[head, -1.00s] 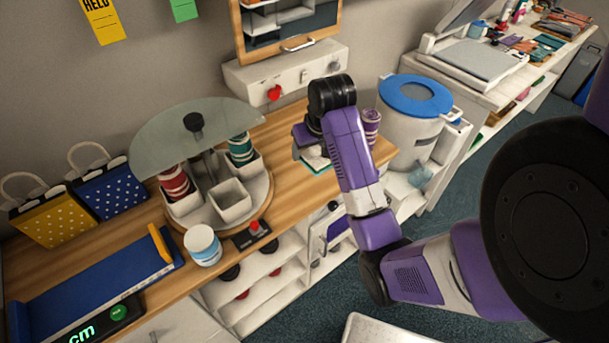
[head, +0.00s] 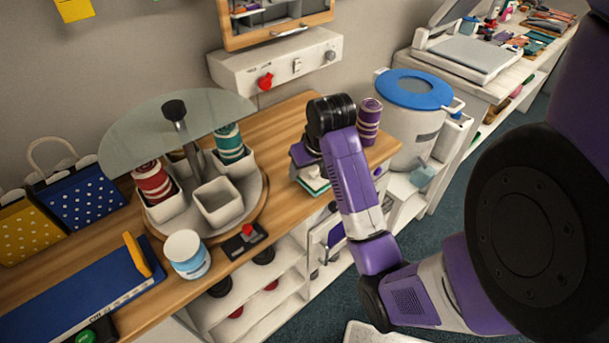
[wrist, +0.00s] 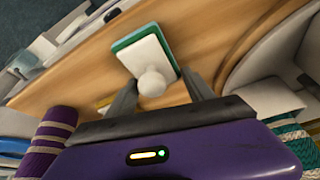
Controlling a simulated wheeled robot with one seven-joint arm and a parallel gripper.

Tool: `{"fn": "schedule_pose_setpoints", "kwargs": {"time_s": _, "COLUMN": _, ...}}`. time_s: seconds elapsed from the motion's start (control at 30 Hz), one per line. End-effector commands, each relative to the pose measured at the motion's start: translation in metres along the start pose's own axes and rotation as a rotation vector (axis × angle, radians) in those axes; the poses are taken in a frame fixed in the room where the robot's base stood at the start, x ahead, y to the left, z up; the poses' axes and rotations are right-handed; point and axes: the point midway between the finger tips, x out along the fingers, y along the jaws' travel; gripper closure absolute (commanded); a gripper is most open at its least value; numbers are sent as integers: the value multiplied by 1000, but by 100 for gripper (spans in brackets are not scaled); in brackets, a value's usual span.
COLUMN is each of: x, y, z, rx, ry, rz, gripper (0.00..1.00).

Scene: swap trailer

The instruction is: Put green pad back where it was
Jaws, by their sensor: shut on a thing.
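The green pad (wrist: 150,55) is a small block with a white back, a green edge and a round white knob. In the wrist view it lies between the fingers of my gripper (wrist: 158,78), which is shut on its knob. In the head view my gripper (head: 304,158) is over the wooden counter, and part of the pad (head: 314,181) shows below it near the front edge. My arm hides the rest. I cannot tell whether the pad touches the counter.
A carousel (head: 248,215) with white cups, thread spools and a glass top stands left of my gripper. A purple spool (head: 369,118) and a blue-lidded bin (head: 410,125) are to the right. A white jar (head: 187,254) and a red-buttoned box (head: 245,241) sit near the front edge.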

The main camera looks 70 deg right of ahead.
Motion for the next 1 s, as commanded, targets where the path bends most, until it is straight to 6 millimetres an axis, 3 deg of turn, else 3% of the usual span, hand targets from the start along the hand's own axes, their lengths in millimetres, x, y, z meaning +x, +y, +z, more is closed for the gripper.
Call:
{"fn": "schedule_pose_setpoints", "kwargs": {"time_s": 0.4, "x": 5, "y": 0, "z": 4, "rx": 0, "ry": -1, "rz": -1, "gripper": 76}}
{"fn": "schedule_pose_setpoints", "kwargs": {"time_s": 0.43, "x": 6, "y": 0, "z": 4, "rx": 0, "ry": -1, "rz": -1, "gripper": 37}}
{"fn": "schedule_pose_setpoints", "kwargs": {"time_s": 0.53, "x": 5, "y": 1, "z": 4, "rx": 0, "ry": 0, "rz": 0, "gripper": 17}}
{"fn": "schedule_pose_setpoints", "kwargs": {"time_s": 0.87, "x": 4, "y": 1, "z": 4, "rx": 1, "ry": 1, "rz": 0, "gripper": 16}}
{"fn": "schedule_pose_setpoints", "kwargs": {"time_s": 1.0, "x": -6, "y": 1, "z": 2, "rx": 0, "ry": 2, "rz": 0, "gripper": 16}}
